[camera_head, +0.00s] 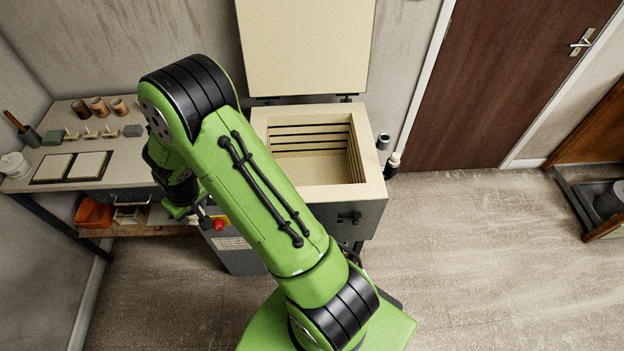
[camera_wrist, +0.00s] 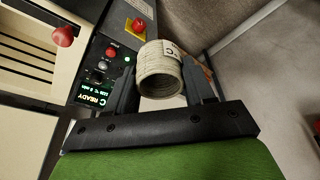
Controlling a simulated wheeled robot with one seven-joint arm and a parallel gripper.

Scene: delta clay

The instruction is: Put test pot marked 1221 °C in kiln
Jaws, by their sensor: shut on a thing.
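In the wrist view, my gripper (camera_wrist: 161,72) is shut on a pale cream pot (camera_wrist: 158,58) with ribbed sides. The pot lies tilted between the two fingers, its round opening towards the camera. A white label with dark print shows at its upper edge, but only a "C" is readable. The kiln (camera_head: 262,122) stands against the wall in the head view, its lid (camera_head: 305,45) raised and its chamber open. The visible part of the chamber looks empty. In the head view, my arm hides most of my gripper, which is left of the kiln, and the pot cannot be made out.
A control panel with a lit display (camera_wrist: 93,95) reading "READY" and a red button (camera_wrist: 138,26) is close to my gripper. A bench (camera_head: 60,190) at left holds several small brown cups (camera_head: 98,106) and two white tiles (camera_head: 88,165).

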